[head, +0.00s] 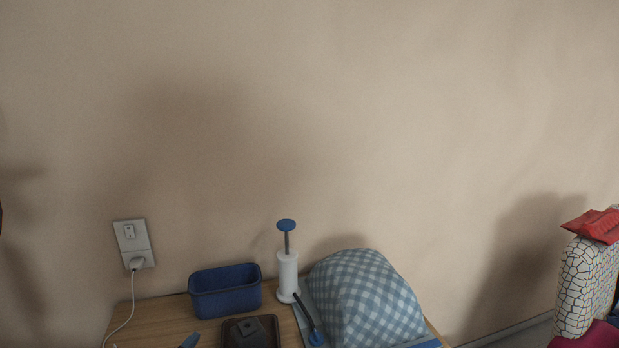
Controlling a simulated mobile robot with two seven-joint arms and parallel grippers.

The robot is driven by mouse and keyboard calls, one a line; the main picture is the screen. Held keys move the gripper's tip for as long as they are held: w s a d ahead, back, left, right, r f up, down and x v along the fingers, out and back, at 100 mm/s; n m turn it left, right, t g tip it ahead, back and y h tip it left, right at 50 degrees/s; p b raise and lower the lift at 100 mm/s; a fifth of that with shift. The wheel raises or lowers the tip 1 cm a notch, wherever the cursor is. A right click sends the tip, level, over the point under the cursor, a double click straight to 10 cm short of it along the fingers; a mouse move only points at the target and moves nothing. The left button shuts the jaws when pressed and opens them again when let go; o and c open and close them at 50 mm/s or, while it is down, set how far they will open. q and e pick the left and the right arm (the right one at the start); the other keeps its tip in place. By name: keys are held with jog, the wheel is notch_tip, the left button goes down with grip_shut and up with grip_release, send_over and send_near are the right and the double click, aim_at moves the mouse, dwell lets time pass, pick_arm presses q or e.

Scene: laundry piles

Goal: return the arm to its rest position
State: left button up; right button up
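Neither of my grippers shows in the head view. A thin dark sliver at the far left edge is too small to identify. Soft dark shadows fall on the wall at the left and upper left. Whether my grippers hold anything is out of sight.
A wooden table (158,313) stands against the beige wall (400,120). On it are a blue bin (226,297), a white pump-like object (287,275), a dark tray (226,336) and a blue checkered cloth mound (365,300). An outlet (130,240) with a cord is left; a cobblestone-patterned pile (585,285) with red cloth (597,224) is right.

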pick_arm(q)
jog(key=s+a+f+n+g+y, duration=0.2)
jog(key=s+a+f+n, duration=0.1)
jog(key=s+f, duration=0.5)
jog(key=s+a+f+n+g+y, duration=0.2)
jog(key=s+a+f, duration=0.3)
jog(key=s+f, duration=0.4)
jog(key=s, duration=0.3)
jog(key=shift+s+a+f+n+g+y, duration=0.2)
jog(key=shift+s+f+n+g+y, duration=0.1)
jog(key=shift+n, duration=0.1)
